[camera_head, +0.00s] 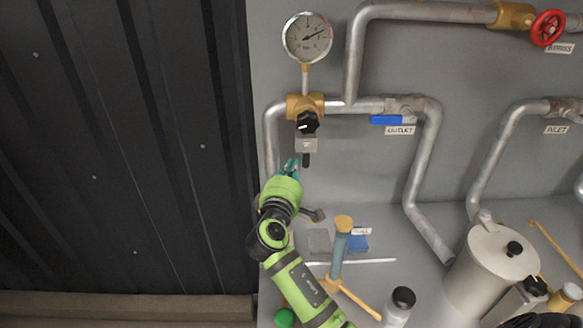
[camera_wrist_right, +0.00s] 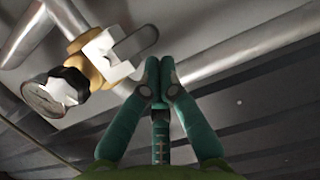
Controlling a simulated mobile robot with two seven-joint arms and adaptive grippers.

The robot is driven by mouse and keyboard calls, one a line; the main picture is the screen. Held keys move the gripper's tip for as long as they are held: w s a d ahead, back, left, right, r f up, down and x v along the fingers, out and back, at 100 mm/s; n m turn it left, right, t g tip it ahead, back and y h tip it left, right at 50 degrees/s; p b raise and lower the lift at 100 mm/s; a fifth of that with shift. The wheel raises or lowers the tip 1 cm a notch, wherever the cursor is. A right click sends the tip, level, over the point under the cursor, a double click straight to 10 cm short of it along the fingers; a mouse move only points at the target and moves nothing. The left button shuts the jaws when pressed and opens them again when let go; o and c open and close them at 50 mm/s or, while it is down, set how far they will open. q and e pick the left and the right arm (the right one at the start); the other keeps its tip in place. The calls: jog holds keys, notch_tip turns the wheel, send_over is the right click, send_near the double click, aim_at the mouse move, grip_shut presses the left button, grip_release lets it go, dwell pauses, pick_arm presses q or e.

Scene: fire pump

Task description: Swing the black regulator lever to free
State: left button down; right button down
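The regulator is a brass valve body (camera_head: 304,106) on the pipe, with a round black knob (camera_head: 307,123) on its front. Below it are a grey block (camera_head: 307,144) and a short black lever (camera_head: 306,160) that points straight down. My right gripper (camera_head: 292,163) is just left of the black lever, with a small gap visible between them. In the right wrist view its two teal fingers (camera_wrist_right: 160,64) meet at the tips and hold nothing. The grey block (camera_wrist_right: 112,48) and black knob (camera_wrist_right: 70,84) are left of the fingers there. My left gripper is not in view.
A pressure gauge (camera_head: 307,38) stands above the regulator. A blue outlet handle (camera_head: 386,120) and a red bypass wheel (camera_head: 548,28) are to the right. A dark ribbed wall (camera_head: 120,150) is on the left.

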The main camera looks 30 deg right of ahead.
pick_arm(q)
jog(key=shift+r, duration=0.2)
pick_arm(e)
jog(key=shift+d+f+n, duration=0.15)
jog(key=shift+d+n, duration=0.05)
jog(key=shift+n, duration=0.5)
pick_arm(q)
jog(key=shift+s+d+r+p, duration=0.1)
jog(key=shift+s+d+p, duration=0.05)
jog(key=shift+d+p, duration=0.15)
pick_arm(e)
jog(key=shift+d+n+t, duration=0.15)
jog(key=shift+n+t, duration=0.15)
jog(key=shift+n, duration=0.3)
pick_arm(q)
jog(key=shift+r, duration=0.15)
pick_arm(e)
jog(key=shift+s+d+f+n, duration=0.1)
jog(key=shift+f+n, duration=0.05)
jog(key=shift+n, duration=0.45)
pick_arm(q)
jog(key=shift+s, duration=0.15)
pick_arm(e)
jog(key=shift+d+f+n+t, duration=0.1)
jog(key=shift+n+t, duration=0.2)
jog(key=shift+n, duration=0.3)
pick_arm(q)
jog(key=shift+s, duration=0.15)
pick_arm(e)
jog(key=shift+n, duration=0.4)
